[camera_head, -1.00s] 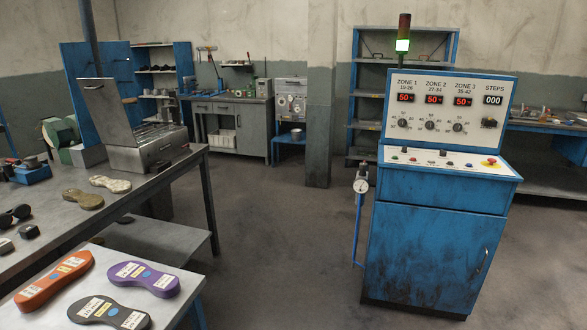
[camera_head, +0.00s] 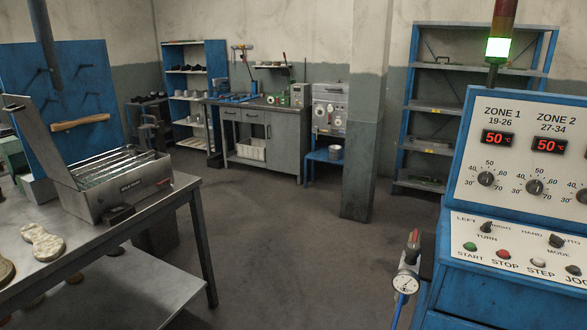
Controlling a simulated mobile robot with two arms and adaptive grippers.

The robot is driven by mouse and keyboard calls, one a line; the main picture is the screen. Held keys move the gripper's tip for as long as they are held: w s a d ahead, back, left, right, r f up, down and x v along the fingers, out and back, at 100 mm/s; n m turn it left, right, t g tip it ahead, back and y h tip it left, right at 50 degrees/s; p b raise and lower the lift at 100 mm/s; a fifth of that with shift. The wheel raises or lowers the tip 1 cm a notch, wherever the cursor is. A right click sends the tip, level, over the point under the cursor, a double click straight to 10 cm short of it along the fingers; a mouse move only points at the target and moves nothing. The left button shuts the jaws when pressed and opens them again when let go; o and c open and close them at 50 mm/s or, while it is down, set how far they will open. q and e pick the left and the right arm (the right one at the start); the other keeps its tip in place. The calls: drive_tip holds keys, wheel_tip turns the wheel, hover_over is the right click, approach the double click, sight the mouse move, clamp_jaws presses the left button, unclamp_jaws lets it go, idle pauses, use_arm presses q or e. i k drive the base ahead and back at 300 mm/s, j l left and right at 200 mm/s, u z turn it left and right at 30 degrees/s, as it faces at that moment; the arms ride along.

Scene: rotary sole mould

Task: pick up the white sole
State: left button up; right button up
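A whitish, mottled sole (camera_head: 42,242) lies flat on the grey metal table (camera_head: 150,211) at the left of the head view. A darker olive-brown sole (camera_head: 5,270) lies nearer, cut off by the left edge of the picture. Neither of my grippers shows in this view, and nothing is touching the whitish sole.
A steel box with an open lid (camera_head: 125,187) stands on the table behind the sole. A blue control cabinet (camera_head: 500,318) with a gauge (camera_head: 405,284) at its side fills the right. The floor (camera_head: 290,250) between them is clear. A pillar (camera_head: 364,140) stands farther back.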

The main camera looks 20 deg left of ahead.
sight(46, 247)
drive_tip(key=i+j+u, duration=0.1)
drive_tip(key=i+u, duration=0.5)
drive_tip(key=u, duration=0.2)
drive_tip(key=i+u, duration=0.25)
drive_tip(key=u, duration=0.15)
drive_tip(key=i+l+u, duration=0.25)
drive_tip(key=u, duration=0.15)
drive_tip(key=i+l+u, duration=0.25)
drive_tip(key=u, duration=0.2)
